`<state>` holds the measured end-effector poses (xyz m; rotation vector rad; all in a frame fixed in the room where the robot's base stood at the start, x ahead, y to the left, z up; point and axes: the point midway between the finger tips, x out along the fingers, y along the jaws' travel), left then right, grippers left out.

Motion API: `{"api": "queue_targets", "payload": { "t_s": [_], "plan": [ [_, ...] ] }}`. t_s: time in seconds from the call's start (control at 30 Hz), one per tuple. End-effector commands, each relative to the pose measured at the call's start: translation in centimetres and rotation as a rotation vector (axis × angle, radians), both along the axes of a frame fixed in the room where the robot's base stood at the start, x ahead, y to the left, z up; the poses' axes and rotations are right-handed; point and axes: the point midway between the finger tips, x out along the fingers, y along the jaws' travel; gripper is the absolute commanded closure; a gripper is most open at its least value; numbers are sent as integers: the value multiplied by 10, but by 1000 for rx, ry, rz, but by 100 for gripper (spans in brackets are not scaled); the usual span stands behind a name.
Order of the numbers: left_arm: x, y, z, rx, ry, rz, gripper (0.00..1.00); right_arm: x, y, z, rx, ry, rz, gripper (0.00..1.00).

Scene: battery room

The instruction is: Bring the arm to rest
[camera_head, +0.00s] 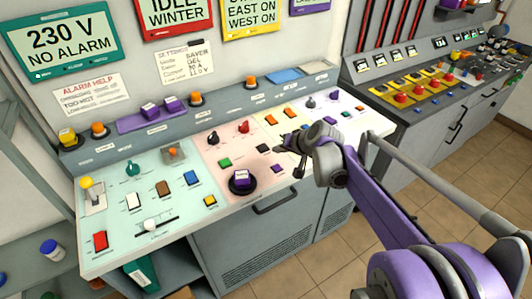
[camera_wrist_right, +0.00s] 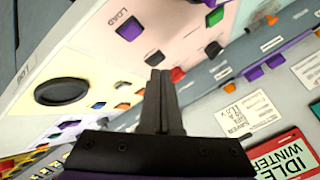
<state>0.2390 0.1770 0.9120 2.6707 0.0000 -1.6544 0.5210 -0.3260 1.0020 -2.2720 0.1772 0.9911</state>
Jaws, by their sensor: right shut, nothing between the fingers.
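My right arm (camera_head: 385,200), purple and grey, reaches in from the lower right of the head view. Its gripper (camera_head: 283,146) hangs over the right half of the sloping control panel (camera_head: 120,200). In the wrist view the two dark fingers (camera_wrist_right: 160,75) lie together, shut with nothing between them. From these views I cannot tell the exact gap between the fingertips and the panel. My left gripper is in neither view.
The panel carries a yellow-topped lever (camera_head: 88,186), a red switch (camera_head: 100,241), a purple block on a black disc (camera_head: 241,180) and several coloured buttons. A second console (camera_head: 425,85) stands at the right. Tiled floor (camera_head: 345,245) is open between.

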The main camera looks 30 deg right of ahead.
Motion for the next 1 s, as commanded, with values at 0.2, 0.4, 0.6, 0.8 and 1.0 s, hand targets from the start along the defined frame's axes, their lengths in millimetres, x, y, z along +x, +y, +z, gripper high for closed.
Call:
{"api": "queue_targets", "payload": {
  "t_s": [0.2,0.4,0.6,0.8,1.0],
  "plan": [
    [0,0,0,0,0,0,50,-2,3,0,-3,2,4,100],
    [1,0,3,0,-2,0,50,-46,51,-1,-71,60,94,100],
    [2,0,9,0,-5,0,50,-143,117,-19,-226,161,258,100],
    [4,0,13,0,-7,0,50,-229,146,-50,-383,233,391,100],
    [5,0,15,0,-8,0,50,-271,150,-71,-475,263,455,100]
  ]
}}
